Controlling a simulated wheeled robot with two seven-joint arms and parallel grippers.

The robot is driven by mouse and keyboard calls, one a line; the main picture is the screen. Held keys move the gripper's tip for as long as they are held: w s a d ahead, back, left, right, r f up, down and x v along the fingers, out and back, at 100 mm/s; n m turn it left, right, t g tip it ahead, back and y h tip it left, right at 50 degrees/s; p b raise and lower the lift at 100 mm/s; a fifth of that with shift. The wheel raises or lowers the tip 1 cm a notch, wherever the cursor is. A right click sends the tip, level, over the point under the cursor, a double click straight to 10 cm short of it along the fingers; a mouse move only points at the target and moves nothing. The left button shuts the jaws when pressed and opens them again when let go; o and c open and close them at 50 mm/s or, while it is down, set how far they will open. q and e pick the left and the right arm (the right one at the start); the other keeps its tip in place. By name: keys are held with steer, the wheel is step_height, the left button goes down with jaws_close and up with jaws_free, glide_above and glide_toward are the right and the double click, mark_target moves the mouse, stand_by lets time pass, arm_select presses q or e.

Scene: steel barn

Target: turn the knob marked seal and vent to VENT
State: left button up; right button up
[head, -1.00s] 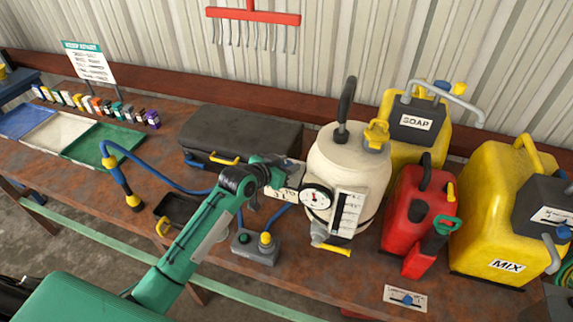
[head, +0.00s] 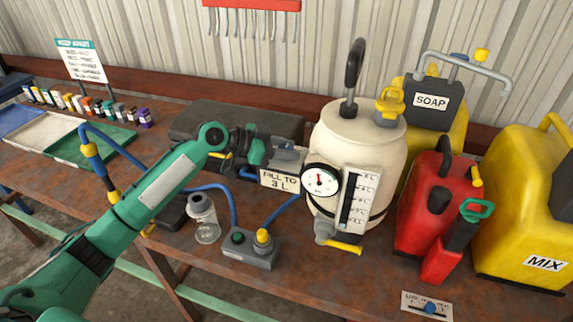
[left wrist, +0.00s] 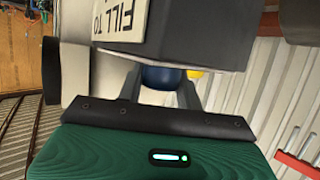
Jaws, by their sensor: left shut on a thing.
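A small round blue knob (left wrist: 160,77) shows in the left wrist view between my left gripper's fingers, under a grey block (left wrist: 185,45) labelled "FILL TO". My left gripper (left wrist: 160,88) is shut on this blue knob. In the head view my left gripper (head: 290,156) reaches in from the left, just above the "FILL TO 3 L" sign (head: 279,180) and beside the cream tank (head: 350,150). There the gripper hides the knob. I cannot read seal or vent markings, nor tell which way the knob points. My right gripper is not in view.
The tank carries a gauge (head: 320,181) and a yellow-handled tap (head: 344,246). A clear jar (head: 205,222) and a grey switch box (head: 248,250) stand in front. A dark case (head: 225,125) lies behind my arm. Red (head: 425,205) and yellow (head: 520,210) cans crowd the right.

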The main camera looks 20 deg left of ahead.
arm_select(q)
steer(key=m+g+h+b, duration=0.2)
steer(key=m+g+b, duration=0.2)
steer(key=b, duration=0.2)
steer(key=shift+f+g+b, duration=0.15)
steer(key=shift+g+b, duration=0.15)
steer(key=shift+m+g+b, duration=0.8)
steer(key=shift+m+g, duration=0.5)
steer(key=shift+r+m+g, duration=0.2)
steer(key=shift+m+g, duration=0.2)
steer(key=shift+g, duration=0.1)
steer(key=o, duration=1)
